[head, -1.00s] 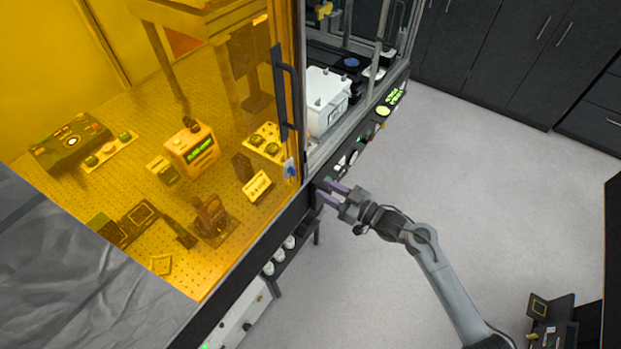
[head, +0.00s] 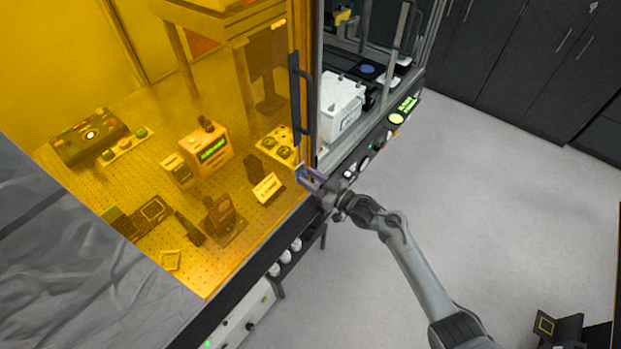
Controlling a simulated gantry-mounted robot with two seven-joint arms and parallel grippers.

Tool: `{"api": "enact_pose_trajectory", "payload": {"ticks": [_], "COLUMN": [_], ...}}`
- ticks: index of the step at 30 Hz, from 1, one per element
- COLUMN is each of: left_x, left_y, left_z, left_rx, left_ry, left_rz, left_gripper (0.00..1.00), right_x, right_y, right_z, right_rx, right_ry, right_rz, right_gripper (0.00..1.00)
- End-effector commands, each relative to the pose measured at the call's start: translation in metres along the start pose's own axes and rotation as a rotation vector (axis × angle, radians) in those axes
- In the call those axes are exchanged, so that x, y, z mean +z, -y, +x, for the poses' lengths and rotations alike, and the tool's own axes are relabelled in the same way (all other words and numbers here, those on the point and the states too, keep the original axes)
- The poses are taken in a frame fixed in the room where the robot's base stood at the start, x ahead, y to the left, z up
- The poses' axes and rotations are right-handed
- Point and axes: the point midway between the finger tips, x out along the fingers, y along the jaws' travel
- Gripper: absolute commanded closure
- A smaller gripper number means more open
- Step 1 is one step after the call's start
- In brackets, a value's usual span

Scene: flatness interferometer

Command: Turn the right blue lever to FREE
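A small blue lever (head: 300,172) sits on a pale plate at the lower corner of the amber door, below the black door handle. It is the only blue lever I can make out. Its lettering and exact angle are too small to read. My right gripper (head: 307,181) has its two purple fingers pointing left at the lever. The fingers look apart, with their tips at or very close to the lever; I cannot tell whether they touch it.
The amber panel (head: 230,60) encloses a perforated optical table with several instruments. A black vertical handle (head: 301,100) stands out above the lever. A white box (head: 341,105) stands in the bay to the right. Buttons (head: 379,146) line the front rail.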

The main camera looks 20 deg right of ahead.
Motion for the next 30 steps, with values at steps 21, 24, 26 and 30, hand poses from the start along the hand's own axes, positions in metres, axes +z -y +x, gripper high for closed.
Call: {"api": "enact_pose_trajectory", "payload": {"ticks": [21,24,26,30], "left_x": [0.0012,0.0007,0.0003,-0.0013], "left_y": [0.0030,0.0027,0.0024,0.0012], "left_z": [0.0001,-0.0012,-0.0023,-0.0062], "left_rx": [-0.010,-0.009,-0.007,-0.003], "left_ry": [0.004,0.004,0.003,0.003], "left_rz": [0.012,0.011,0.009,0.004], "left_gripper": [0.32,0.32,0.32,0.32], "right_x": [-0.0002,-0.0005,-0.0008,-0.0017], "right_y": [0.0001,0.0001,0.0000,-0.0002], "right_z": [-0.0002,-0.0002,-0.0001,0.0000], "right_rx": [0.000,0.000,0.000,0.000], "right_ry": [0.000,0.000,0.000,0.000], "right_rz": [0.009,0.028,0.047,0.118], "right_gripper": [1.00,1.00,1.00,1.00]}}
